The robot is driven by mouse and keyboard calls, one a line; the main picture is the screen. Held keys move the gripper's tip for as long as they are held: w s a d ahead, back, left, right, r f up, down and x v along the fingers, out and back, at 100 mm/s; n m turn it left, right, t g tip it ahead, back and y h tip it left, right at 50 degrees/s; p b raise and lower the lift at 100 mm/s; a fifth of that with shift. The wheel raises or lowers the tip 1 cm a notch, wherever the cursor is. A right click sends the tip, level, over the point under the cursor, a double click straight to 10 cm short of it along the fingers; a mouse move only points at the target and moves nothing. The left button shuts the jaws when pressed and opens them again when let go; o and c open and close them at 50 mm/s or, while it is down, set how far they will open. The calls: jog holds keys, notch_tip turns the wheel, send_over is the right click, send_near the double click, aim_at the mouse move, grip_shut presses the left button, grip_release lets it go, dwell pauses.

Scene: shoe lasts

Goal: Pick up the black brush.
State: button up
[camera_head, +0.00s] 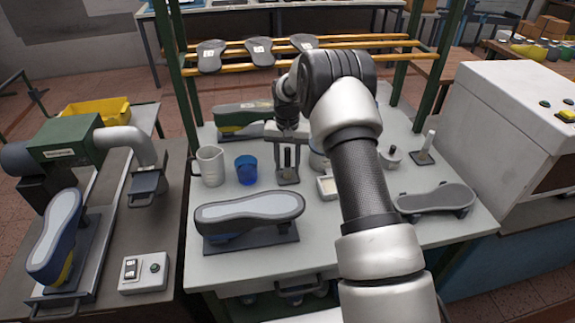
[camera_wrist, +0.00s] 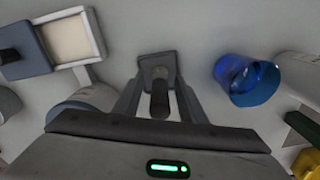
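The black brush (camera_wrist: 159,97) shows in the wrist view as a dark upright handle on a squarish dark grey base (camera_wrist: 158,62). In the head view, its base (camera_head: 288,178) rests on the light table, left of my arm. My gripper (camera_head: 288,150) is above it, pointing down, with a finger on each side of the handle. In the wrist view my gripper (camera_wrist: 158,100) is open, and gaps show between the handle and both fingers. The upper handle is partly hidden by the gripper in the head view.
A blue cup (camera_head: 246,169) and a pale mug (camera_head: 209,165) stand left of the brush. A cream square tray (camera_head: 327,187) is to its right. A shoe last (camera_head: 249,214) lies in front. A yellow-railed rack (camera_head: 330,46) stands behind.

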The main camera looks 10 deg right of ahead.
aim_at(287, 149)
grip_shut()
jog(key=shift+r, duration=5.05)
